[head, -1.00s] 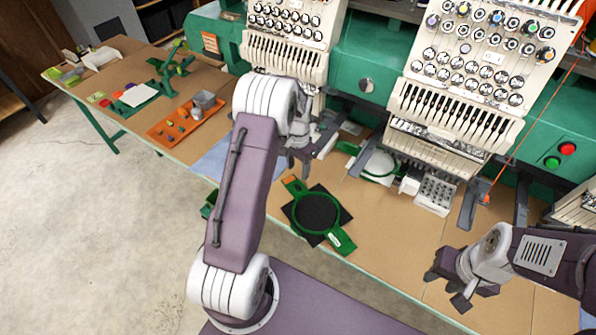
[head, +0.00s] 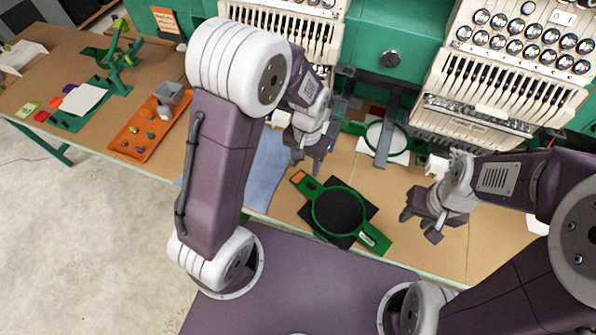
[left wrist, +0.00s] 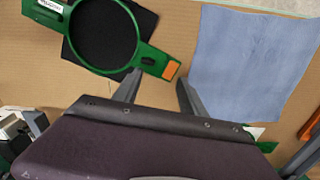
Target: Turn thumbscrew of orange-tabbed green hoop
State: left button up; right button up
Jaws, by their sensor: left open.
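The green hoop (head: 315,207) lies on a black cloth square (head: 338,210) on the brown table. Its orange tab (head: 298,177) is at its upper left end. My left gripper (head: 307,167) is open and empty just beyond that tab. In the left wrist view the hoop (left wrist: 136,58) is at upper left, and its orange tab (left wrist: 171,70) shows just ahead of the gap between my open left fingers (left wrist: 158,88). I cannot make out the thumbscrew. My right gripper (head: 419,226) looks open and empty, to the right of the hoop.
A blue cloth (head: 266,170) lies left of the hoop. Another green hoop with white fabric (head: 398,139) is at the machine. An orange tray (head: 127,148) with small parts is further left. The embroidery machine (head: 480,90) stands along the back. Bare table lies between hoop and right gripper.

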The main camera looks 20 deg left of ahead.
aim_at(312, 185)
pick_arm(q)
jog(key=f, duration=0.1)
jog(key=d+f, duration=0.1)
jog(key=f, duration=0.1)
jog(key=d+f, duration=0.1)
jog(key=f, duration=0.1)
jog(key=shift+s+d+f, duration=0.15)
jog(key=shift+s+f, duration=0.1)
jog(key=f, duration=0.3)
jog(key=shift+d, duration=0.35)
jog(key=shift+a, duration=0.15)
pick_arm(e)
jog(key=shift+s+d+f, duration=0.25)
jog(key=shift+s+d, duration=0.05)
jog(key=shift+d, duration=0.4)
jog(key=shift+a, duration=0.1)
pick_arm(q)
grip_shut()
jog(key=shift+m, duration=0.3)
pick_arm(e)
jog(key=shift+r, duration=0.1)
